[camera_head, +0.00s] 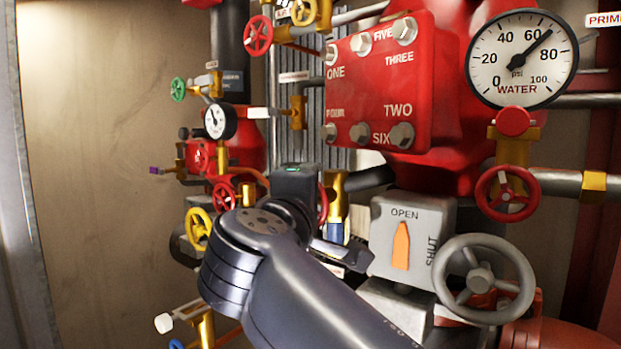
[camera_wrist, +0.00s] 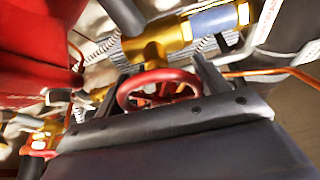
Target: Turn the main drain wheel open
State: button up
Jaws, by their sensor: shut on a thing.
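A red handwheel (camera_wrist: 150,88) on a brass valve (camera_wrist: 168,48) sits between the two dark fingers of my gripper (camera_wrist: 164,84) in the wrist view. The fingers are shut on the wheel, one at each side of its rim. The lower part of the wheel is hidden behind the gripper body. In the head view, an edge of this red wheel (camera_head: 323,204) shows beside the brass valve (camera_head: 337,203), mostly behind my wrist. No readable label shows which wheel is the main drain.
A grey OPEN/SHUT indicator box (camera_head: 384,255) and a large grey handwheel (camera_head: 482,280) stand to the right. A red wheel (camera_head: 507,194) sits below the water gauge (camera_head: 521,59). Yellow (camera_head: 198,229) and red (camera_head: 224,196) wheels crowd the left. Orange tubing (camera_wrist: 270,73) passes close by.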

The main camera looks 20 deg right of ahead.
jog(key=shift+s+d+f+n+g+h+p, duration=0.15)
jog(key=shift+n+g+p, duration=0.4)
jog(key=shift+n+g, duration=1.05)
jog(key=shift+w+a+f+n+g+h+p, duration=0.1)
jog(key=shift+n+g+p, duration=0.45)
jog(key=shift+n, duration=1.9)
jog(key=shift+s+d+f+n+g+h+p, duration=0.15)
jog(key=shift+n+g+p, duration=0.35)
jog(key=shift+n+g, duration=1.1)
jog(key=shift+r+n+t, duration=0.1)
jog(key=shift+n+t, duration=0.25)
jog(key=shift+n, duration=0.2)
jog(key=o, duration=1)
jog(key=shift+a, duration=0.15)
jog(key=v, duration=1)
jog(key=shift+s+a+r+b, duration=0.15)
jog(key=shift+s+a+b, duration=0.1)
jog(key=shift+b, duration=0.1)
jog(key=shift+w, duration=0.1)
